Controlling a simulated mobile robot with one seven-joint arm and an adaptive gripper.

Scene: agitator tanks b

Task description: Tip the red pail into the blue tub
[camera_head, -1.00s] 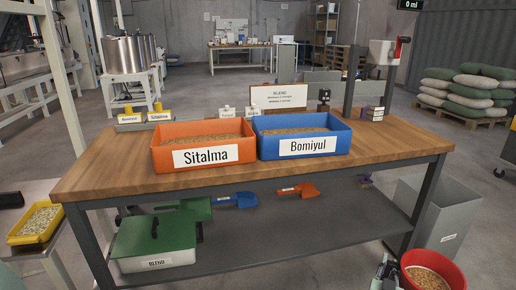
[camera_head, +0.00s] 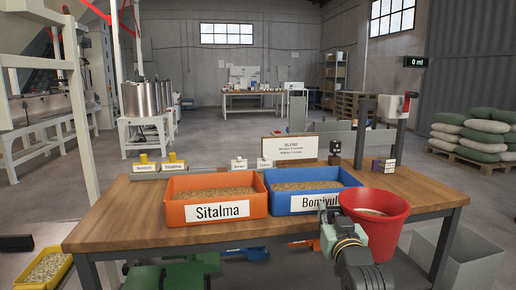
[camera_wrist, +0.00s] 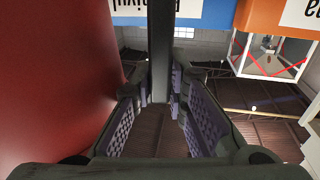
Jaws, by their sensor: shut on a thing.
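The red pail (camera_head: 378,235) is upright in the head view, in front of the right end of the blue tub (camera_head: 279,205), with some pale grain inside. It hides part of the tub's "Bomiyul" label. The tub stands on the bench and holds brown grain. My gripper (camera_head: 338,228) is at the pail's left side, shut on the pail. In the wrist view, the pail's red wall (camera_wrist: 55,80) fills the left, and a dark bar (camera_wrist: 161,50) stands between the fingers. Whether this bar is the pail's handle is unclear.
An orange tub (camera_head: 180,216) labelled "Sitalma" stands left of the blue tub. A sign (camera_head: 290,148) and small blocks are behind the tubs. A post (camera_head: 361,135) rises at the bench's back right. A grey bin (camera_head: 470,262) stands right of the bench.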

